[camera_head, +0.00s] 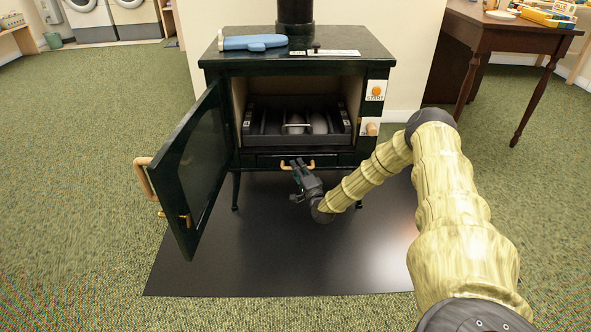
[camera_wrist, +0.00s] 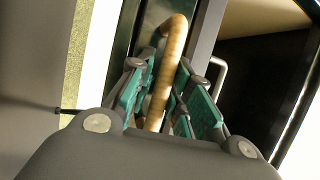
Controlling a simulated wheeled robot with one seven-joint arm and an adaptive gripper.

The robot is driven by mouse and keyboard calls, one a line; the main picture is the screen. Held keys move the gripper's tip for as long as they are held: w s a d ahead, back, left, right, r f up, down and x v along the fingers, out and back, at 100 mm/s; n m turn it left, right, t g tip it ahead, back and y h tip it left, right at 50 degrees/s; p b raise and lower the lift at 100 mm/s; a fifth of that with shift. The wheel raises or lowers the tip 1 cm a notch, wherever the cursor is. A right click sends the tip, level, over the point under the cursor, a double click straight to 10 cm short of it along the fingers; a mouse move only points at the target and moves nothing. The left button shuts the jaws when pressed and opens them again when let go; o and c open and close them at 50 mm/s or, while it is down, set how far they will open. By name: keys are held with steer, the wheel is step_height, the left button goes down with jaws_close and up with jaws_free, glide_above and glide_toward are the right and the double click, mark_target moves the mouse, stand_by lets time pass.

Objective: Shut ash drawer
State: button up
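The ash drawer (camera_head: 268,160) is the narrow dark front low on the black stove, below the firebox. It has a curved, light wooden-looking handle (camera_head: 286,166). How far the drawer sticks out is hard to tell from the front. My gripper (camera_head: 299,169) is at the handle, reaching in from below right. In the wrist view the handle (camera_wrist: 173,48) stands between the teal finger pads of my gripper (camera_wrist: 168,65). The pads look spread on both sides of it, with small gaps. My gripper partly hides the handle and the drawer's right part.
The stove's glass door (camera_head: 205,165) is swung open to the left. A dark tray (camera_head: 255,140) with a wire handle lies in the open firebox. A blue object (camera_head: 254,43) is on the stove top. A dark floor plate (camera_head: 260,265) lies beneath; a wooden table (camera_head: 500,40) stands at right.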

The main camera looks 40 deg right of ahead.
stand_by(0.3)
steer(key=v, duration=1.2)
steer(key=shift+a, duration=0.15)
steer(key=s+a+f+n+g+y+p, duration=0.1)
steer(key=s+a+f+n+g+y, duration=0.15)
steer(key=a, duration=0.65)
steer(key=s+a+f+n+g+y+p, duration=0.1)
steer(key=s+a+f+n+g+y, duration=0.2)
steer(key=a, duration=0.7)
steer(key=s+a+f+n+g+y, duration=0.1)
steer(key=a+f+n+g, duration=0.2)
steer(key=a, duration=0.6)
steer(key=s+a+f+n+g+p, duration=0.1)
steer(key=s+a+n+g, duration=0.35)
steer(key=s, duration=0.75)
steer(key=s+a+f+n+g+p, duration=0.1)
steer(key=s+a+n+g+p, duration=0.3)
steer(key=s, duration=0.7)
steer(key=s+d+r+n+g+h+b, duration=0.1)
steer(key=s+d+r+n+g+h, duration=0.15)
steer(key=s, duration=0.85)
step_height(320, 180, up, 39)
steer(key=p, duration=3.7)
steer(key=shift+w+a+p, duration=0.2)
steer(key=shift+a+p, duration=0.1)
steer(key=shift+a, duration=0.05)
